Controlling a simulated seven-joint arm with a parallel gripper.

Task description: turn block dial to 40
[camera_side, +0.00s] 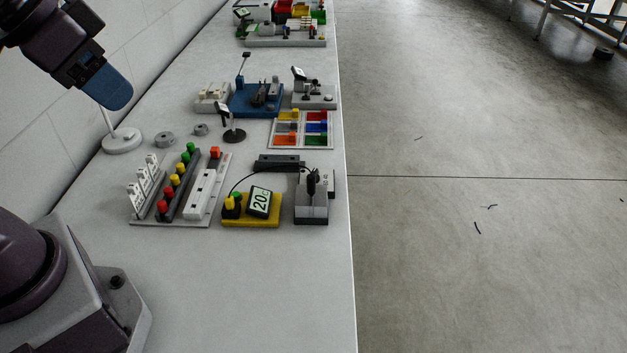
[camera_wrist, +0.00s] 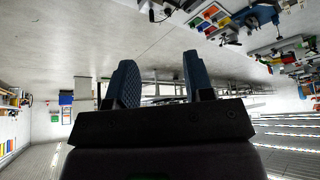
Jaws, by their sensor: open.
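A yellow block (camera_side: 251,217) sits near the front of the bench's equipment in the side view. It carries a tilted display (camera_side: 259,202) reading 20 and a yellow knob (camera_side: 229,203) and a green knob (camera_side: 238,197) at its left. I cannot tell which part is the dial. My gripper shows its blue fingers at the upper left of the side view (camera_side: 107,88), high above the bench and well away from the block. In the wrist view my gripper (camera_wrist: 161,82) is open, with nothing between its fingers. I cannot make out the block there.
A rack of coloured buttons and white switches (camera_side: 180,190) stands left of the block. A grey holder with a dark tool (camera_side: 311,205) stands right, with a cable running behind. Coloured bins (camera_side: 302,129) and a blue machine (camera_side: 256,98) are farther back. The front bench is clear.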

